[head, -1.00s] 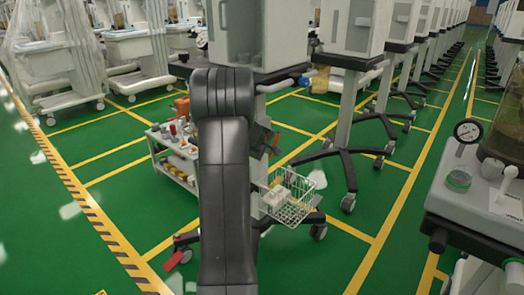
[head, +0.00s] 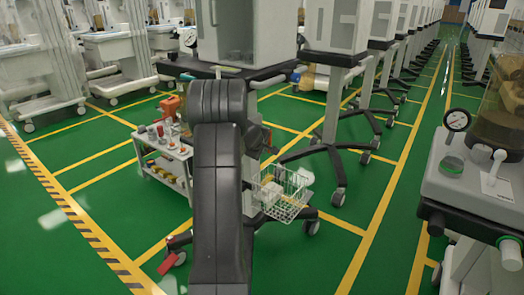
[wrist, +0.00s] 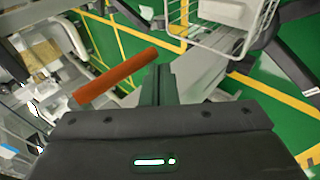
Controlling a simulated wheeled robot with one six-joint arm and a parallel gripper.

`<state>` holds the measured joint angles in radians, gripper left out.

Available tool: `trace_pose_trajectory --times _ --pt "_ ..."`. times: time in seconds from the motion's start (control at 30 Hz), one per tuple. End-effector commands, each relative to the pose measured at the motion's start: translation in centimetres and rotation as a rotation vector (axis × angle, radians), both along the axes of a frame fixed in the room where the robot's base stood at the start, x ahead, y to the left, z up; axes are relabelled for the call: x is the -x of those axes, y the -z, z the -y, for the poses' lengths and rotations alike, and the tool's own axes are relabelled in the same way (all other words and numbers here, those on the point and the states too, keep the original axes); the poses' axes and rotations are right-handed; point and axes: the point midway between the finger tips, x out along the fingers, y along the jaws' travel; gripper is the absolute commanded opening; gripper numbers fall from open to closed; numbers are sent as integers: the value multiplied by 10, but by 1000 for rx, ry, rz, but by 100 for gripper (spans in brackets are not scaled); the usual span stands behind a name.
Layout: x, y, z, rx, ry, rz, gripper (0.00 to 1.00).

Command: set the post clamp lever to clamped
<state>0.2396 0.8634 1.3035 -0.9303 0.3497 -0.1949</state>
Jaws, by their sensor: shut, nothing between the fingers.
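An orange-red lever (wrist: 115,78) lies slanted across the wrist view, left of my gripper; I take it for the post clamp lever. Its right end is close to the fingers, and I cannot tell whether they touch. My gripper (wrist: 160,72) shows as dark fingers, shut and empty, in front of a pale grey post or leg (wrist: 195,78). In the head view my arm hides the gripper and most of the cart's post. I cannot read the lever's set position from these frames.
A white wire basket (head: 283,192) hangs at the right of the post, and also shows in the wrist view (wrist: 225,42). A small trolley (head: 163,165) with bottles stands left. A red pedal (head: 168,263) is low at the base. A machine with a gauge (head: 457,120) stands right.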

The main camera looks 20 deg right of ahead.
Motion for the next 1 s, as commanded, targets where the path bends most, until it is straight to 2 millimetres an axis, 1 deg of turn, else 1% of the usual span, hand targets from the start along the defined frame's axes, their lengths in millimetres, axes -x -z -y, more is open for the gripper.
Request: trace_pose_trajectory --times 0.4,0.8,1.0 --pt "0 0 0 0 0 0 0" --pt "0 -16 0 0 0 0 0" --pt "-1 -15 -3 1 0 1 0"
